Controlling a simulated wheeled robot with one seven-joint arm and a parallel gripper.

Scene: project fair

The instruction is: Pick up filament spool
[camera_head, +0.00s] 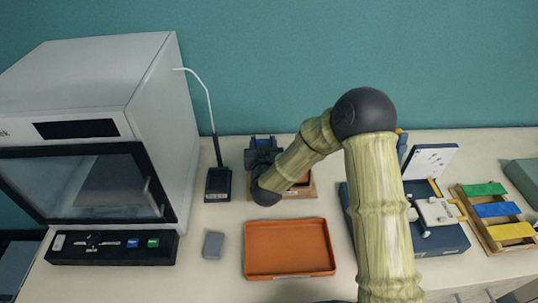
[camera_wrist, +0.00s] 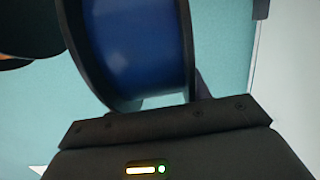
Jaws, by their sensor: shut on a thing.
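A blue filament spool with dark flanges (camera_wrist: 135,45) fills the upper middle of the wrist view, close against my gripper (camera_wrist: 185,100). My gripper is shut on the spool; the fingers are mostly hidden by it and by the dark gripper body. In the head view, my arm reaches down to the back of the table, and a bit of dark blue shows at my gripper (camera_head: 262,150) near a small wooden holder (camera_head: 305,190). The arm hides most of the spool and part of the holder there.
An orange tray (camera_head: 290,262) lies in front of the holder, with a small grey block (camera_head: 213,245) to its left. A white machine with a glass door (camera_head: 150,110) stands left. A dark blue device (camera_head: 440,240) and a wooden rack of coloured pieces (camera_head: 485,235) stand right.

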